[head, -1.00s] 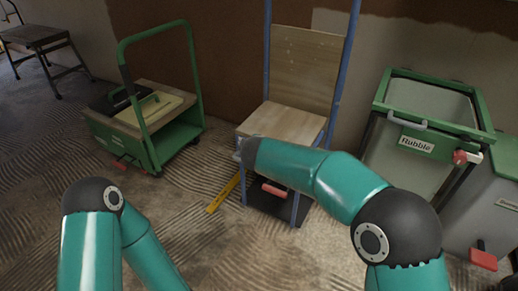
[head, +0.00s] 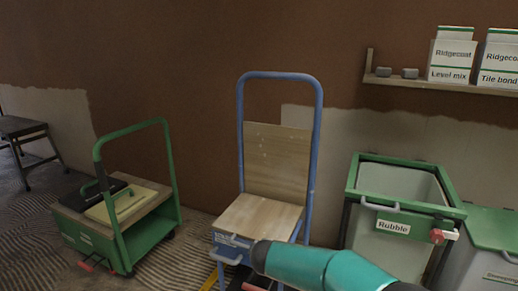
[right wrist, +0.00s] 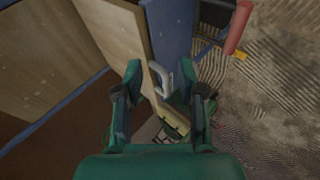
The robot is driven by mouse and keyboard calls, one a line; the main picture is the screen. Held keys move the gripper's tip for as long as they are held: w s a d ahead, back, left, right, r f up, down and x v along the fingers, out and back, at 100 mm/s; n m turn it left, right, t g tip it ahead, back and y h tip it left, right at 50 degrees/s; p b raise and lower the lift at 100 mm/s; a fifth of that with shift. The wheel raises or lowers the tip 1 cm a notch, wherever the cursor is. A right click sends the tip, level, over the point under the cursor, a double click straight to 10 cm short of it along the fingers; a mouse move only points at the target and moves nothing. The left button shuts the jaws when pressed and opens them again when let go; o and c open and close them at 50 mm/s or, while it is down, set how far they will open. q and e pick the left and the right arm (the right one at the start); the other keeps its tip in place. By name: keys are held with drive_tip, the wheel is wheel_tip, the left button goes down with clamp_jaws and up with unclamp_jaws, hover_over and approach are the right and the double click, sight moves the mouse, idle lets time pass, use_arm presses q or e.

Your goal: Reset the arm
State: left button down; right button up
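My right arm (head: 320,266) reaches in from the lower right in the head view, its end in front of the blue-framed cart (head: 316,130). My right gripper (right wrist: 160,72) shows in the right wrist view with its two fingers apart. A grey handle (right wrist: 160,78) on the cart's blue panel (right wrist: 166,30) appears between or just beyond the fingers. I see no clear contact with it. My left arm and gripper are out of view.
A green cart (head: 165,160) carrying a black case and a yellow case stands left. A green-rimmed Rubble bin (head: 385,222) stands right, beside another lidded bin (head: 490,232). A shelf (head: 440,86) with boxes hangs on the wall. Ridged floor is clear between the carts.

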drive_tip(key=s+d+f+m+g, duration=0.25)
drive_tip(key=s+d+f, duration=0.35)
drive_tip(key=f, duration=0.4)
drive_tip(key=s+d+f+m+g, duration=0.1)
drive_tip(key=s+d+f+g, duration=0.3)
drive_tip(key=s+d+f, duration=0.45)
drive_tip(key=s+a+f+m+g+y, duration=0.1)
drive_tip(key=s+a+f+m+y, duration=0.2)
drive_tip(key=s, duration=0.6)
drive_tip(key=s+f+m+g, duration=0.1)
drive_tip(key=s+f+m, duration=0.2)
drive_tip(key=s+m, duration=0.35)
drive_tip(key=s+a+f+m+g+y, duration=0.2)
drive_tip(key=s+f, duration=0.1)
drive_tip(key=s, duration=0.7)
wheel_tip(320, 180, up, 38)
drive_tip(key=w+d+t+p, duration=0.1)
drive_tip(key=p, duration=3.8)
drive_tip(key=shift+w+m+t+h, duration=0.3)
drive_tip(key=shift+w+m+t, duration=0.05)
drive_tip(key=shift+m, duration=0.05)
